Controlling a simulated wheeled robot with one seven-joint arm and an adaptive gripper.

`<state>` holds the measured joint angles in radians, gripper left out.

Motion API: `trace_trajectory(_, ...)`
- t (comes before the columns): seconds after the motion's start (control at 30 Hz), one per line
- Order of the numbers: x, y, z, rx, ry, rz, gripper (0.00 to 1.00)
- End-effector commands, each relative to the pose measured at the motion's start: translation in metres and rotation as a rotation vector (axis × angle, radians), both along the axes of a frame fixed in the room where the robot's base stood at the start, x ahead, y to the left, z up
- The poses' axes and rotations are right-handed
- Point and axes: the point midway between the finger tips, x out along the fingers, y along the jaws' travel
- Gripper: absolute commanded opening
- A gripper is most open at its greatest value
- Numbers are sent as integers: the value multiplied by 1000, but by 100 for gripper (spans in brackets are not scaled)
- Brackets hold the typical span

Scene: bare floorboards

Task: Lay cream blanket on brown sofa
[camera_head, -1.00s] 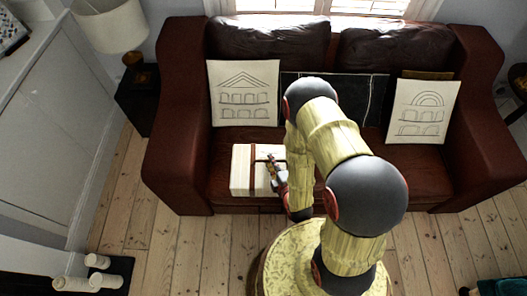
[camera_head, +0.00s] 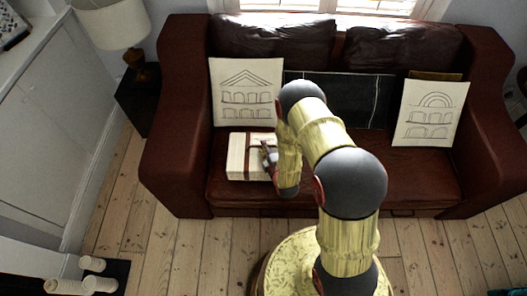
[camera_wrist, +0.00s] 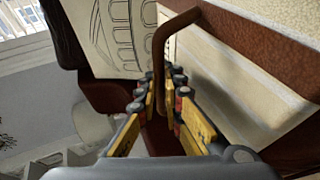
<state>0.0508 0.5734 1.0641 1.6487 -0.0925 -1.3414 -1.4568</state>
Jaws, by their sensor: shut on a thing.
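The cream blanket (camera_head: 243,165) is a folded, block-like bundle with a brown strap and handle. It is over the left part of the brown sofa's seat (camera_head: 385,172), in front of the left cushion. I cannot tell whether its underside touches the seat. My gripper (camera_head: 269,156) is at the blanket's right side. In the wrist view, my gripper (camera_wrist: 162,82) is shut on the brown handle, and the cream blanket (camera_wrist: 235,80) fills the right side. The sofa's right seat is bare, though my arm hides part of the middle.
Cushions with building drawings (camera_head: 246,92) (camera_head: 429,112) lean at the left and right of the sofa back. A dark cushion (camera_head: 350,98) lies between them. A lamp (camera_head: 118,25) stands left. White rolls (camera_head: 93,263) are at lower left. Floorboards in front are mostly clear.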

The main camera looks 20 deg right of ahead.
Motion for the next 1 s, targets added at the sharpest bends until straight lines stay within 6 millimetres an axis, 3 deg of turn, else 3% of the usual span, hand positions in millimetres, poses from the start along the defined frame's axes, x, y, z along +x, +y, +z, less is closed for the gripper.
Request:
trace_trajectory(0.17,10,0,-6,0,-8,0,0)
trace_trajectory(0.4,11,0,-38,0,-6,-1,0)
trace_trajectory(0.8,11,0,-40,0,-8,0,0)
trace_trajectory(0.83,9,0,-41,0,-3,0,10)
trace_trajectory(1.0,9,0,-41,0,-3,0,20)
